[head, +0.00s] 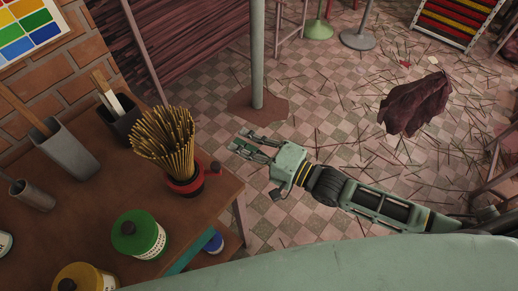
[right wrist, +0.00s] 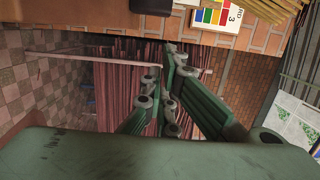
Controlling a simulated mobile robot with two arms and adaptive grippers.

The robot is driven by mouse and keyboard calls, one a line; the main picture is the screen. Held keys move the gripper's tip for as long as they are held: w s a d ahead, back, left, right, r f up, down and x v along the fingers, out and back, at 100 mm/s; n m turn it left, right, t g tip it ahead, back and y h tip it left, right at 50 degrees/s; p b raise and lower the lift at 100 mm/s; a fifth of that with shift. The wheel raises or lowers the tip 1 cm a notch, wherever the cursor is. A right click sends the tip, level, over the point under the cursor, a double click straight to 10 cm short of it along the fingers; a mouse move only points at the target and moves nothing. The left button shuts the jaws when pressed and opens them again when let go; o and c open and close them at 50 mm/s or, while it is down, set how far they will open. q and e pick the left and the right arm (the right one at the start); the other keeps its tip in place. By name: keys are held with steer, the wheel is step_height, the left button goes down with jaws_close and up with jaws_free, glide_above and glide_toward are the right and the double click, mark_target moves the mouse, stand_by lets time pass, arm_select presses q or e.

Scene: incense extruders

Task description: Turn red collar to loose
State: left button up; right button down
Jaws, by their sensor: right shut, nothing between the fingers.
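A red collar (head: 184,186) rings the dark base under a fanned bundle of tan incense sticks (head: 166,140). My right gripper (head: 241,143) is shut and empty, in the air beyond the table's right edge. It is apart from the collar, to its upper right. Its fingers (right wrist: 168,75) also show in the right wrist view, where I cannot make out the collar. My left gripper is not in view.
On the table (head: 95,205) stand a green-lidded jar (head: 138,236), a yellow jar (head: 85,278), grey and black holders and a metal cup (head: 32,195). A grey post (head: 257,60) rises behind my gripper. Loose sticks and a dark cloth (head: 413,103) are to the right.

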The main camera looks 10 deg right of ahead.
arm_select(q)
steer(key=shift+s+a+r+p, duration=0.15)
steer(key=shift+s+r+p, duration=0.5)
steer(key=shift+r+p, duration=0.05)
arm_select(e)
steer(key=s+a, duration=0.2)
steer(key=shift+s+a, duration=0.25)
steer(key=shift+a, duration=0.15)
